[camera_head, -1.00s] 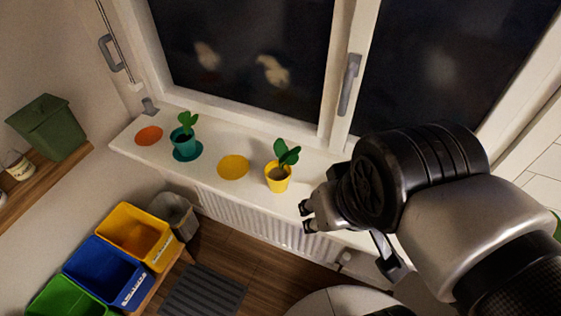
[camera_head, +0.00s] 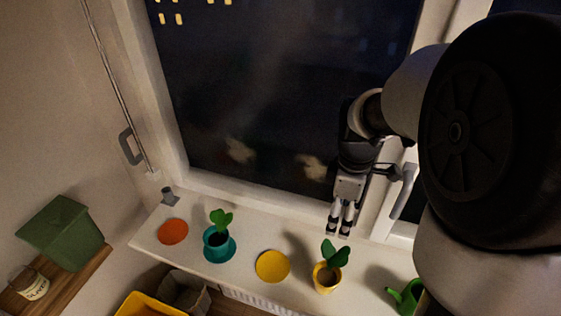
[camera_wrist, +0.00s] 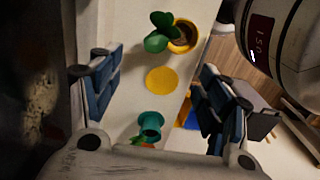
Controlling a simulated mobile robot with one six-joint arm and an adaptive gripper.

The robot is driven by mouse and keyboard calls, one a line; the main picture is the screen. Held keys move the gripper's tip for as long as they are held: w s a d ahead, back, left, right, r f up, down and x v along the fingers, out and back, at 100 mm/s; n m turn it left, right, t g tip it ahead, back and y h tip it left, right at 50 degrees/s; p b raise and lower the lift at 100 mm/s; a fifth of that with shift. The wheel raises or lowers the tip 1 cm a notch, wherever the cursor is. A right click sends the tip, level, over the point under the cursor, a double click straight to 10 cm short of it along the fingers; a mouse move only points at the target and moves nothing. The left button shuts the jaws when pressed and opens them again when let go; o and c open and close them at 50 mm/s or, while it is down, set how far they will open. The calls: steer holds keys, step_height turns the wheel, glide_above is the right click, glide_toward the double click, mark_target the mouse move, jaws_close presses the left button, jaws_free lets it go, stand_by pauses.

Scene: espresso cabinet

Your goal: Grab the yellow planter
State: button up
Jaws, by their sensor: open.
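The yellow planter (camera_head: 325,279) stands upright on the white windowsill with a green leafy plant in it, right of a flat yellow disc (camera_head: 273,266). My gripper (camera_head: 338,229) points down above the sill, near the window and above the planter in the picture, apart from it. In the wrist view the planter (camera_wrist: 184,36) is at the top, beyond and between the open fingers (camera_wrist: 155,90). Nothing is between the fingertips. The yellow disc also shows in the wrist view (camera_wrist: 162,80).
A teal planter (camera_head: 215,238) on a teal saucer (camera_head: 226,255) and an orange disc (camera_head: 173,231) lie farther left on the windowsill (camera_head: 150,236). A green watering can (camera_head: 406,297) stands right of the yellow planter. The window frame (camera_head: 285,203) rises behind.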

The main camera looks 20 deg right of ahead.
steer(key=b, duration=0.3)
glide_above(334, 250)
step_height(334, 250, down, 11)
steer(key=shift+a+f, duration=0.1)
steer(key=shift+f+b, duration=0.7)
steer(key=shift+f, duration=2.35)
jaws_close()
